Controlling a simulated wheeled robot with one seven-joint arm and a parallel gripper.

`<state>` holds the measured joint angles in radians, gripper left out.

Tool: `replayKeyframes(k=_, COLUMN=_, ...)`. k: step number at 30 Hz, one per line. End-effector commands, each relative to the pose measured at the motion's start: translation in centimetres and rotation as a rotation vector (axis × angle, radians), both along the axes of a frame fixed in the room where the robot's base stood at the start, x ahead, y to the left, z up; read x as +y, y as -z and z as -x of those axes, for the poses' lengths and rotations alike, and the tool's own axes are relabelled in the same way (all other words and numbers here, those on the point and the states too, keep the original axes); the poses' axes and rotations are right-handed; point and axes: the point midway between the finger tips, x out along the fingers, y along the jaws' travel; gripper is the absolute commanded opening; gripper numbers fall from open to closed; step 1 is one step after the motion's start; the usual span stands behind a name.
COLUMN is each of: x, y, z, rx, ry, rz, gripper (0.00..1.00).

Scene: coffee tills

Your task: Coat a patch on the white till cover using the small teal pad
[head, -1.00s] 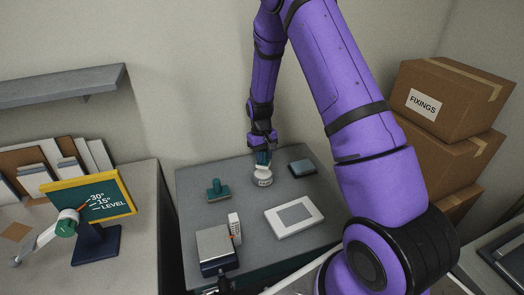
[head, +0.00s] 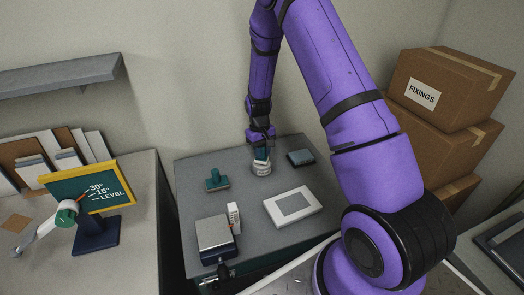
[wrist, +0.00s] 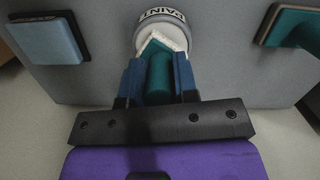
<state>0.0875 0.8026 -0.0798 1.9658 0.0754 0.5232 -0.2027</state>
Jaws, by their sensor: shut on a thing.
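My gripper (wrist: 160,82) is shut on the handle of the small teal pad (wrist: 158,78). The pad's pale end is over the mouth of the paint pot (wrist: 160,16); I cannot tell whether it touches the paint. In the head view my gripper (head: 261,143) points down above the pot (head: 261,169), with the teal pad (head: 261,154) between them. The white till cover (head: 273,208), a flat plate with a grey rectangle in its middle, lies on the grey table in front of the pot, to its right.
A larger teal pad (head: 216,181) stands left of the pot. A blue-grey block (head: 301,157) lies right of it. A silver-topped device (head: 214,237) and a small white box (head: 233,216) are at the front left. Cartons (head: 440,92) are stacked at right.

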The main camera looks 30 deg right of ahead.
Motion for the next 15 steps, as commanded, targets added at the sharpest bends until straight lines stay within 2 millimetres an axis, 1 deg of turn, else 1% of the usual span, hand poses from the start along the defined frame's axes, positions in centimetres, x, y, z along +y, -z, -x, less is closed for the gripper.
replayKeyframes(k=15, x=0.0, y=0.33, z=0.0, rx=0.001, ry=0.0, rz=0.0, gripper=0.09)
